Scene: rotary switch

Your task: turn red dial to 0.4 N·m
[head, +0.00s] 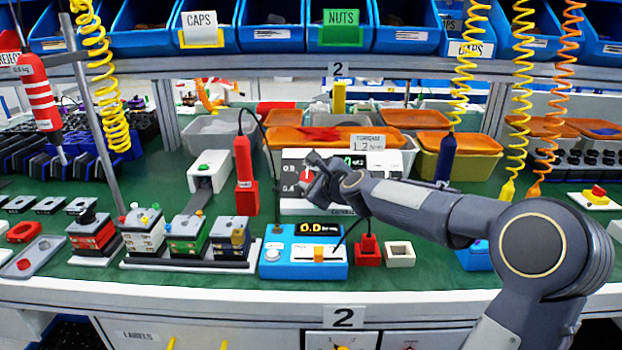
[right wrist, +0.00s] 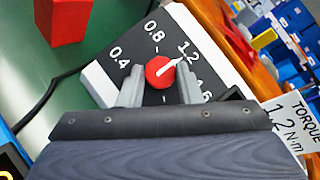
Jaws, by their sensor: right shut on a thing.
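The red dial (right wrist: 160,72) sits on a dark panel with white marks 0.4, 0.8 and 1.2, and one more partly hidden. Its white pointer line points toward 1.2. The dial is on the white-and-black torque box (head: 293,207) at the back middle of the bench. My right gripper (head: 312,180) reaches in from the right and covers much of the panel in the head view. In the right wrist view its two fingers (right wrist: 160,82) are on either side of the dial, shut on it. My left gripper is out of view.
A sign (head: 368,142) reading torque 1.2 N·m stands on top of the box. A blue unit (head: 303,262) with a 0.0 display is in front. A red tool (head: 244,170) stands left of the box. Coiled hoses hang above.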

